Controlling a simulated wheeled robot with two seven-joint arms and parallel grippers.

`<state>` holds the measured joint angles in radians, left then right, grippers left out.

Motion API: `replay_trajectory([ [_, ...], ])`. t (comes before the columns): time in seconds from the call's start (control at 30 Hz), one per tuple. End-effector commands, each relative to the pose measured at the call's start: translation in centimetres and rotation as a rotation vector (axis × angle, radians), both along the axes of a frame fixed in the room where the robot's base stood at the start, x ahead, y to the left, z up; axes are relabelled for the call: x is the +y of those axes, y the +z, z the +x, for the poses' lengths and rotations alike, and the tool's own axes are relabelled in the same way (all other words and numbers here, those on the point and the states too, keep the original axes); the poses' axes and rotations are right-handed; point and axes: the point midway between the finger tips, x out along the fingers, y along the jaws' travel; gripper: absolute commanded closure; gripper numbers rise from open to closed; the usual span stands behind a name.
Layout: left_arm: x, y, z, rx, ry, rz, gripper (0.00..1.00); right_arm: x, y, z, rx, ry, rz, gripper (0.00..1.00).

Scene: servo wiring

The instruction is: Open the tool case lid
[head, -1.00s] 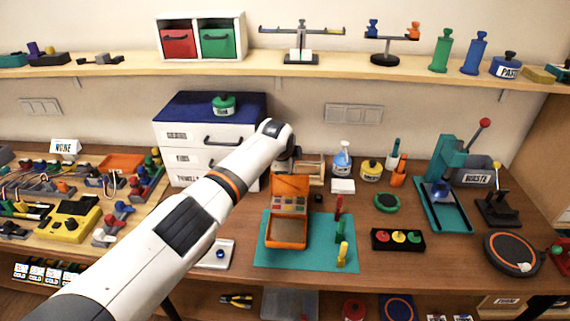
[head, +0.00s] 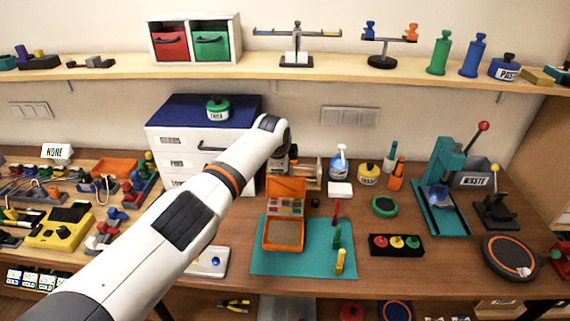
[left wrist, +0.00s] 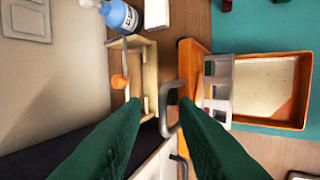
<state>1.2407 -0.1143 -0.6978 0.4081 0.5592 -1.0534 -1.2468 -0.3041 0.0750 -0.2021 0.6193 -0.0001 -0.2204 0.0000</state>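The orange tool case (head: 284,249) sits on a teal mat (head: 325,262). Its lid (head: 286,187) stands raised at the back edge, with the pale inside of the case exposed. In the left wrist view the open case (left wrist: 275,120) and the lid edge (left wrist: 193,62) lie to the right of my fingers. My left gripper (left wrist: 163,101) has its two dark green fingers spread apart. A grey loop handle (left wrist: 168,112) shows between and beyond the tips; I cannot tell what it belongs to or whether they touch it. My arm hides the left gripper in the head view. My right gripper is out of view.
A white drawer cabinet with a navy top (head: 180,108) stands behind my left arm. A wooden rack (head: 305,172) and a spray bottle (head: 339,162) stand behind the case. A green and a yellow screwdriver-like piece (head: 340,262) stand right of it. A button box (head: 396,245) is further right.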

Motion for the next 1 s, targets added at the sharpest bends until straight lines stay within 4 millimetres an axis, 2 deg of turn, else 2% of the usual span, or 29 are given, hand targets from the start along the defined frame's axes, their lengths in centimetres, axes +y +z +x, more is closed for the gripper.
replay_trajectory([
  [0.27, 0.1, 0.0, -0.1, 0.002, 0.0, 0.001, 0.73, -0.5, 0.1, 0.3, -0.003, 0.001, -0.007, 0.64],
  [0.43, 0.2, 0.8, -0.4, 0.002, -0.001, -0.001, 0.73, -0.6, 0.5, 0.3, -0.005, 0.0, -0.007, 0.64],
  [0.6, 0.4, 2.3, -1.3, 0.0, 0.0, 0.001, 0.73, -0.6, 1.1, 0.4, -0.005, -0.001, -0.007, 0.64],
  [0.77, 0.7, 4.0, -2.4, -0.001, -0.001, 0.0, 0.73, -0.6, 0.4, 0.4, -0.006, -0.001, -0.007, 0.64],
  [1.0, 1.2, 7.5, -4.3, -0.003, -0.001, 0.0, 0.73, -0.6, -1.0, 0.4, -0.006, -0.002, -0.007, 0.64],
])
